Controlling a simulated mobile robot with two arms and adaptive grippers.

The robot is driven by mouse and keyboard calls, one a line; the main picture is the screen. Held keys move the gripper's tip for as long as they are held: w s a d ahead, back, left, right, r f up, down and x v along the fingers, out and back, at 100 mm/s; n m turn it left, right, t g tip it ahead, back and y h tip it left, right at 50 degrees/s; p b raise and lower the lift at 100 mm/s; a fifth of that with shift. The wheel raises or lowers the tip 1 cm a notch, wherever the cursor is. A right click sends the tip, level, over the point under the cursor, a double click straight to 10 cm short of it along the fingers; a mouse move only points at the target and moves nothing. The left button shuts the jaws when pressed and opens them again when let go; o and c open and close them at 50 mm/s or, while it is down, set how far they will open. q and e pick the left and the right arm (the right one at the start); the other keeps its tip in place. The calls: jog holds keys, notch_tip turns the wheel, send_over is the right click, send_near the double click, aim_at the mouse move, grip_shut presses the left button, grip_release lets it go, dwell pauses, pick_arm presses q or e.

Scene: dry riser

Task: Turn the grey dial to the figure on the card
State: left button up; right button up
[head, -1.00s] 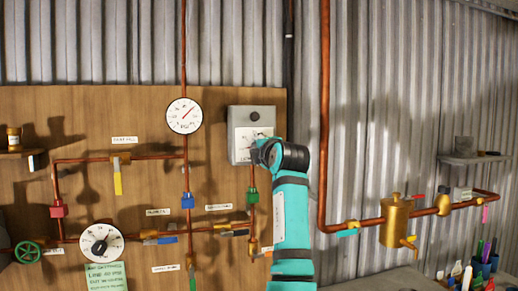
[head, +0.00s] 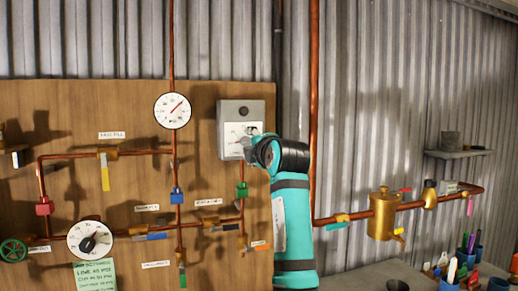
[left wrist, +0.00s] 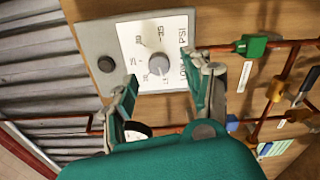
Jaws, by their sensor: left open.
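The grey dial (left wrist: 159,63) is a round knob on a white plate (left wrist: 137,35) with figures and "PSI" lettering, on a grey box (head: 231,113) on the wooden board. My left gripper (left wrist: 160,71) is open, its two fingers on either side of the dial in the left wrist view; I cannot tell if they touch it. In the head view my left gripper (head: 258,150) is in front of the box's lower right and hides part of the plate. A green card (head: 95,275) at the lower left reads about "LINE 40 PSI", small and partly blurred. My right gripper is not in view.
A black button (head: 243,111) is on the box's top. A pressure gauge (head: 172,110) and a white dial with black knob (head: 88,239) are on the board, among copper pipes and coloured valve handles. A brass vessel (head: 385,215) and a cluttered bench (head: 350,279) are at right.

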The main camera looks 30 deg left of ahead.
pick_arm(q)
jog(key=v, duration=0.7)
jog(key=shift+s+d, duration=0.15)
jog(key=shift+s, duration=0.05)
